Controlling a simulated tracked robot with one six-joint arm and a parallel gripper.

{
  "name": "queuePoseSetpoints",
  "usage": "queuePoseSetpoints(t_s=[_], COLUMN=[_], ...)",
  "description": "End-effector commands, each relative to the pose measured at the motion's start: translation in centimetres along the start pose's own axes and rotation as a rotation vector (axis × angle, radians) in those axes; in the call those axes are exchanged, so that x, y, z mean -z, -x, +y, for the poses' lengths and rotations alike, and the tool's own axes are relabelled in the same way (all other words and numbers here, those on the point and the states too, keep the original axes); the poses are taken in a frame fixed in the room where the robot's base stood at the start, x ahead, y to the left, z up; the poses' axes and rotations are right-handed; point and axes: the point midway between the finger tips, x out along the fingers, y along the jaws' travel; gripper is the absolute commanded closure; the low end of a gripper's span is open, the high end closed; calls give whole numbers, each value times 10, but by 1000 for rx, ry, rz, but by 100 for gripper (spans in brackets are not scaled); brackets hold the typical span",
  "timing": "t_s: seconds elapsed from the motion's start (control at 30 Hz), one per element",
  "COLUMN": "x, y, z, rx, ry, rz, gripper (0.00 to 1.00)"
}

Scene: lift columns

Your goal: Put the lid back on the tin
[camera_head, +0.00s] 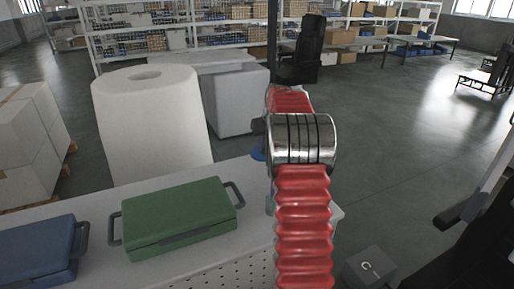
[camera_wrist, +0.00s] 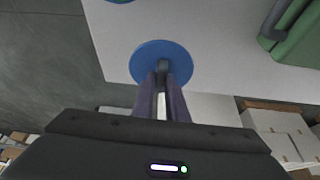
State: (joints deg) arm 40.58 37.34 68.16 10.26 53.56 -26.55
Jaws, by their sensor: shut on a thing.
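A round blue lid (camera_wrist: 150,52) with a dark knob is in the middle of the wrist view. My gripper (camera_wrist: 162,78) is shut on the lid's knob, with the lid over the light table top. A blue round edge (camera_wrist: 120,1) shows at the top of the wrist view, mostly cut off; it may be the tin, but I cannot tell. In the head view a bit of blue (camera_head: 258,154), which looks like the lid, shows left of my arm near the table's far edge. My arm hides the gripper's fingers there.
A green case (camera_head: 180,215) lies on the light table (camera_head: 85,205), with a blue case (camera_head: 38,250) to its left. A large white roll (camera_head: 152,130) stands behind the table. Open floor lies to the right.

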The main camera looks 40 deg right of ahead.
Motion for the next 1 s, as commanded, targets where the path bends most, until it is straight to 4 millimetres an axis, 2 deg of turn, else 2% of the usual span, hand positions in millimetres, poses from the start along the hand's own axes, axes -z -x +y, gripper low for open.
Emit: queuePoseSetpoints(t_s=[0.17, 0.3, 0.43, 0.67, 1.0], x=[-21, -49, -72, -97, -107], y=[20, 38, 50, 64, 66], z=[51, 86, 103, 108, 86], rx=[-16, 5, 42, 117, 215], ry=[-70, -59, 16, 192, 474], rz=[6, -6, -19, -23, -8], gripper=[100, 100, 100, 100, 100])
